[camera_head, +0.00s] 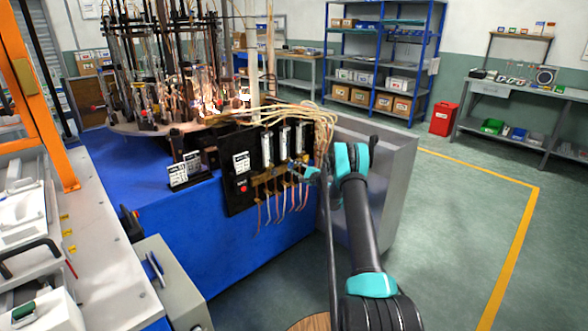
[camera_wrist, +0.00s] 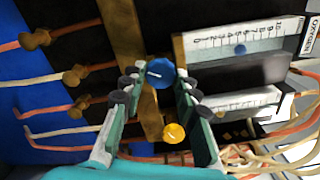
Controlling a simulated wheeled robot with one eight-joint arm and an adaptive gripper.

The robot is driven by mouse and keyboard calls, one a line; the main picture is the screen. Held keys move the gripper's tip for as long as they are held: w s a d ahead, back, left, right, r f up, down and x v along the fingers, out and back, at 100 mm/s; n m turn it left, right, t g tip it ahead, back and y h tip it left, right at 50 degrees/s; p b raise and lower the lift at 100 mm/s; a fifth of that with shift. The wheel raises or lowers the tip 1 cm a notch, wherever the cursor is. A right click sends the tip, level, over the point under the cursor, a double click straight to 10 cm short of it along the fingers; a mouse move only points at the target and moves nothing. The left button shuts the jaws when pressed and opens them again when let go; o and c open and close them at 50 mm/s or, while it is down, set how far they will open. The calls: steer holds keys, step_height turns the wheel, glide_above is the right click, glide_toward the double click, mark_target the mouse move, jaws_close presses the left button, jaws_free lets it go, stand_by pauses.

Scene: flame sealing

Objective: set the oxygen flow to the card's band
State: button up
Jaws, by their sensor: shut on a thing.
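My gripper (camera_wrist: 157,84) is closed around a blue knob (camera_wrist: 160,72), one fingertip on each side. The knob's white pointer line shows. The oxygen flowmeter (camera_wrist: 240,36) lies beside it in the wrist view, with a numbered scale, a blue float (camera_wrist: 240,49) near the middle and an OXYGEN label (camera_wrist: 312,36). The exact reading is too small to tell. In the head view my gripper (camera_head: 304,170) is at the right part of the dark flow panel (camera_head: 229,200), below the flowmeter tubes (camera_head: 284,143). A white card (camera_head: 241,162) is on the panel; its print is unreadable.
A yellow knob (camera_wrist: 173,133) sits close beside the fingers, and another flowmeter (camera_wrist: 246,103) is near it. Copper pipes (camera_head: 268,208) hang below the panel and pale hoses (camera_head: 310,113) run above. A red button (camera_head: 242,184) is on the panel. The floor at right is clear.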

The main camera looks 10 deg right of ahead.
steer(key=o, duration=1.2)
steer(key=shift+c, duration=0.2)
steer(key=v, duration=1.2)
